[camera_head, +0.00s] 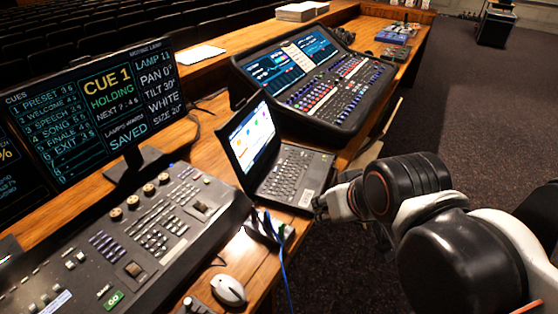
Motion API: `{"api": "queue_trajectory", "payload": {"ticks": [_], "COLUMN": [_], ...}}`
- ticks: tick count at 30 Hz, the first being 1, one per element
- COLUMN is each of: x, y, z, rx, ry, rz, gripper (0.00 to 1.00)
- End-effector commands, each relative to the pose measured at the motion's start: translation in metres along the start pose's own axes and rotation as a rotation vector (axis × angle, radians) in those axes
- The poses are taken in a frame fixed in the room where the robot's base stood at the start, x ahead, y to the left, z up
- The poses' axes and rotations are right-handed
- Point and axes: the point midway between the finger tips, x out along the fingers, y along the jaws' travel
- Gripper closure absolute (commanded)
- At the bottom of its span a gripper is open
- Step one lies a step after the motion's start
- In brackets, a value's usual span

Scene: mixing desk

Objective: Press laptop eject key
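A black laptop (276,177) stands open on the wooden desk, between the lighting console and the sound mixer. Its lit screen (252,137) faces right. Its keyboard (287,172) is in plain view, but single keys are too small to tell apart, so I cannot pick out the eject key. My arm reaches in from the right. My gripper (322,207) is at the laptop's front right corner, near the desk edge. It is small and partly hidden by my arm, and I cannot tell whether it touches the laptop.
A sound mixer (335,97) stands behind the laptop. A lighting console (130,235) and a cue monitor (105,100) are at left. A mouse (228,290) and a small box with a blue cable (268,228) are in front. Open carpet (440,120) lies right of the desk.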

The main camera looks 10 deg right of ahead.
Motion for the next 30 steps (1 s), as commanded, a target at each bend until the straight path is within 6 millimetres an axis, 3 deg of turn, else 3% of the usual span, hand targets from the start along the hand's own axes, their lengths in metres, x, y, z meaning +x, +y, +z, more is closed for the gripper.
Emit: {"api": "queue_trajectory", "payload": {"ticks": [10,15,30], "x": [0.0000,0.0000,0.0000], "y": [0.0000,0.0000,0.0000], "z": [-0.0002,-0.0002,-0.0002], "rx": [0.000,0.000,0.000], "ry": [0.000,0.000,0.000], "rz": [0.000,0.000,0.000], "gripper": [0.64,1.00,1.00]}}
